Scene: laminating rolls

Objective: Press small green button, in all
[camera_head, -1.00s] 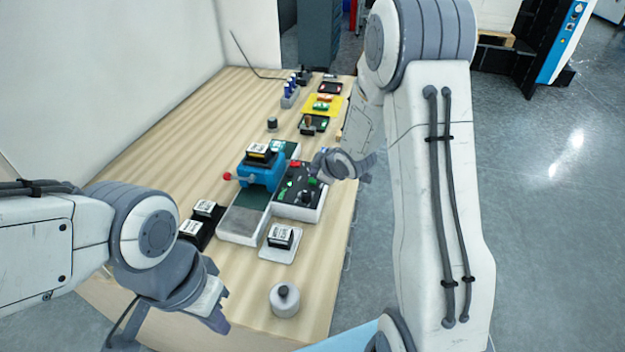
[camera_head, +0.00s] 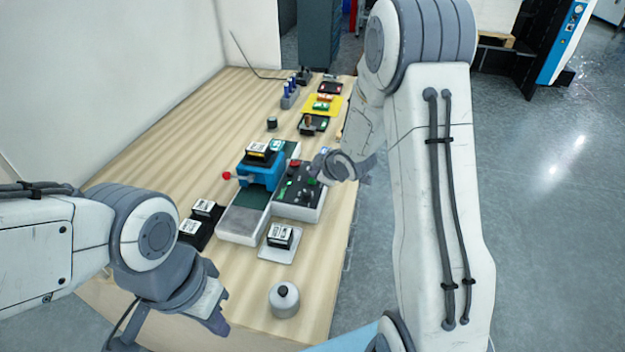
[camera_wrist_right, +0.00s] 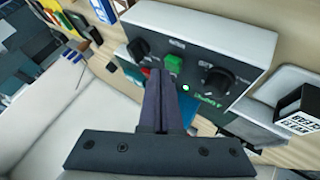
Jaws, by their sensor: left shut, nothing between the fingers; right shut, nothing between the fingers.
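I cannot tell whether the tips touch the panel. In the head view the box (camera_head: 300,206) stands near the table's right edge, with the green button (camera_head: 311,181) close to the right gripper. My left gripper (camera_head: 219,312) is shut and empty at the table's front left.
A blue laminating machine (camera_head: 260,172) with a red-tipped lever (camera_head: 227,176) stands left of the box. Black-and-white labelled blocks (camera_head: 280,236) and a grey round weight (camera_head: 284,300) stand nearer. A yellow tray (camera_head: 311,105) lies farther back.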

